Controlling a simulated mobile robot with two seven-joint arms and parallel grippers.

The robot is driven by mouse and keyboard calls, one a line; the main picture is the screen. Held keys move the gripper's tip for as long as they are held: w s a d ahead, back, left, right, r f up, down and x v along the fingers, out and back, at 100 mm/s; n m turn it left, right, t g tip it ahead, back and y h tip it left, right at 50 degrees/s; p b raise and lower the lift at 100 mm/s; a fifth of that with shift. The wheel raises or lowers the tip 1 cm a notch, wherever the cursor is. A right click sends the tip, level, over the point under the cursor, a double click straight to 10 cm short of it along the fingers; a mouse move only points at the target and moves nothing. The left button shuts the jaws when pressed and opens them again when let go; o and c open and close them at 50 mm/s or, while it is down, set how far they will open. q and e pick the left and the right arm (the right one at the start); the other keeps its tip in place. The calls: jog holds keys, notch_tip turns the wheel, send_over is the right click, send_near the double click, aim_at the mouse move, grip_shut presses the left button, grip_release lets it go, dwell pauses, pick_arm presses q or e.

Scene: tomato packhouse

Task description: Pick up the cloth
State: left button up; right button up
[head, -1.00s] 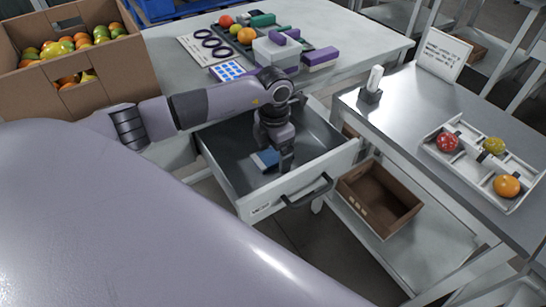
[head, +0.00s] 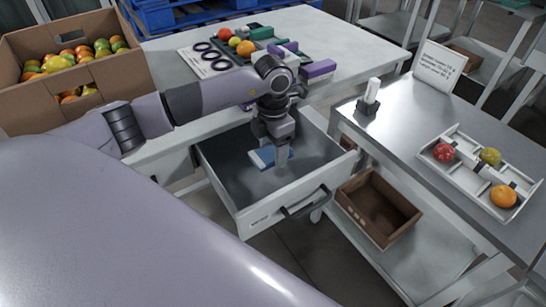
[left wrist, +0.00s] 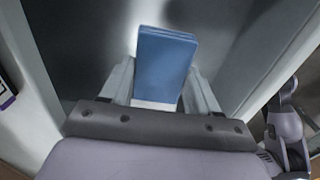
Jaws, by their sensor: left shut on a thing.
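The cloth is a blue folded pad with a pale lower part. It shows in the head view (head: 262,158) over the open drawer (head: 222,160) and in the left wrist view (left wrist: 165,62). My left gripper (head: 282,162) points down into the drawer and is shut on the cloth. In the left wrist view its two fingers (left wrist: 160,92) stand either side of the cloth, which sticks out beyond them. The drawer's grey floor around the cloth looks bare. My right gripper is not in view.
The drawer's white front with a dark handle (head: 304,202) faces the gap between the tables. The steel table (head: 405,125) at right bears a divided tray (head: 436,157) and a sign (head: 440,66). A brown box (head: 360,222) sits on the lower shelf. A tomato crate (head: 30,104) stands at left.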

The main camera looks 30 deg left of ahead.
aim_at(273, 151)
pick_arm(q)
notch_tip(273, 151, up, 15)
jog(key=p, duration=0.1)
jog(key=shift+f, duration=0.15)
jog(key=o, duration=0.5)
jog(key=c, duration=0.4)
